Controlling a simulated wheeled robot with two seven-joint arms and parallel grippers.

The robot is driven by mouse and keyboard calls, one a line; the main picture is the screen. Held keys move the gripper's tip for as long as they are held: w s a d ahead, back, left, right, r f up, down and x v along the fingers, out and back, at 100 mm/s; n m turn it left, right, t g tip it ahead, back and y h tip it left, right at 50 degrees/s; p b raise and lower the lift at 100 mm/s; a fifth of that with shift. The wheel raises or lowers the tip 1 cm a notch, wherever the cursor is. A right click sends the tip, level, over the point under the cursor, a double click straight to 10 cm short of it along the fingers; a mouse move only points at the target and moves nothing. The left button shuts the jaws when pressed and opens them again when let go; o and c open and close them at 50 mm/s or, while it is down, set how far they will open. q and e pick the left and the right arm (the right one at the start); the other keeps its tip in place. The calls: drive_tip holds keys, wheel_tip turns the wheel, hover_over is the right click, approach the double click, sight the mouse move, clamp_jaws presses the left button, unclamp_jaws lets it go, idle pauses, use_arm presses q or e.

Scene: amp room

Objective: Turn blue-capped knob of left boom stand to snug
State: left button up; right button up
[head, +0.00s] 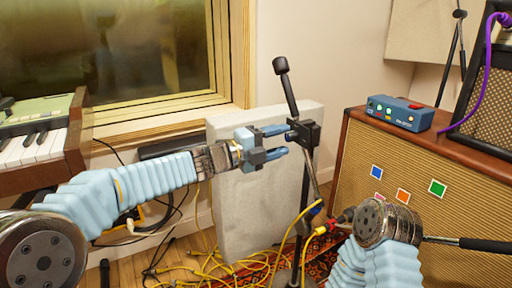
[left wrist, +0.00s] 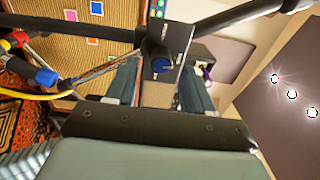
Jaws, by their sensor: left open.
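The left boom stand (head: 299,215) rises in the middle of the head view, with a black clutch block (head: 304,133) near its top. The blue-capped knob (left wrist: 162,66) shows on that block in the left wrist view. My left gripper (head: 284,140) is open, level with the block and pointing at it from the left. In the left wrist view its two fingers (left wrist: 158,82) lie on either side of the knob, with gaps; I cannot tell whether they touch it. The knob is hidden in the head view.
A grey panel (head: 240,205) stands behind the boom stand. A tan speaker cabinet (head: 358,165) with a blue pedal (head: 398,112) on top is at right. Yellow cables (head: 205,268) lie on the floor. A keyboard (head: 40,145) is at left.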

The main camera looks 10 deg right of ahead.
use_arm(q)
drive_tip(key=v, duration=1.2)
